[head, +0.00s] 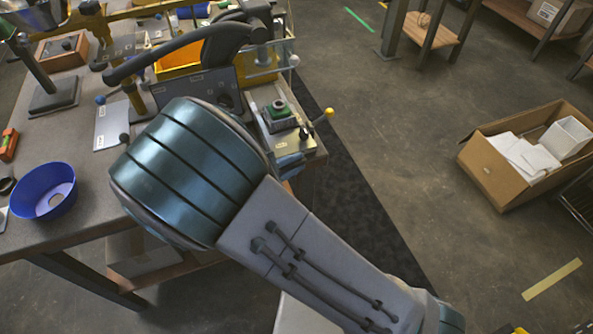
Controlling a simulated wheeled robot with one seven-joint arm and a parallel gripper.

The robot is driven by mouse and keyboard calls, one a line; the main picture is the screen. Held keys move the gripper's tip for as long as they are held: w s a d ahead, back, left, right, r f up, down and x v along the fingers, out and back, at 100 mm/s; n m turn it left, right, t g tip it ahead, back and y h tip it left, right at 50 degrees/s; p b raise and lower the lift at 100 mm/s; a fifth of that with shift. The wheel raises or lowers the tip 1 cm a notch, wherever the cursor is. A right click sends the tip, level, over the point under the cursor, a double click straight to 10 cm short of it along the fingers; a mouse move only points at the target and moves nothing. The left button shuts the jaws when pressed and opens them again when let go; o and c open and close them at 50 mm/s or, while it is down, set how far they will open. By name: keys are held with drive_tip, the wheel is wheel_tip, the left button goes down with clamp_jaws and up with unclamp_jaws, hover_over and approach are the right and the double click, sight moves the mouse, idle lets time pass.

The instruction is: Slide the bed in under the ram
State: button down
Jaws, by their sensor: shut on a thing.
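The bed (297,141) is a pale sliding plate at the right end of the workbench. It carries a green block with a dark round part (279,114) on top. A dark press-like body with a labelled panel (195,90) and a long black curved lever (165,60) stands to its left. I cannot make out the ram clearly. My arm covers the middle of the view. Only a small blue-grey piece of my gripper (290,162) shows, at the bed's near edge. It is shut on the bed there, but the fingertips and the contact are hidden.
A rod with a yellow ball knob (329,112) sticks out at the bed's right. A blue bowl (45,192) and a dark stand (52,92) are on the workbench (80,220) at the left. An open cardboard box (490,165) is on the floor.

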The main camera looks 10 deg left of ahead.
drive_tip(key=shift+f, duration=0.15)
drive_tip(key=c, duration=1.5)
unclamp_jaws()
drive_tip(key=b+v, duration=0.1)
drive_tip(key=v, duration=1.3)
drive_tip(key=shift+w, duration=0.1)
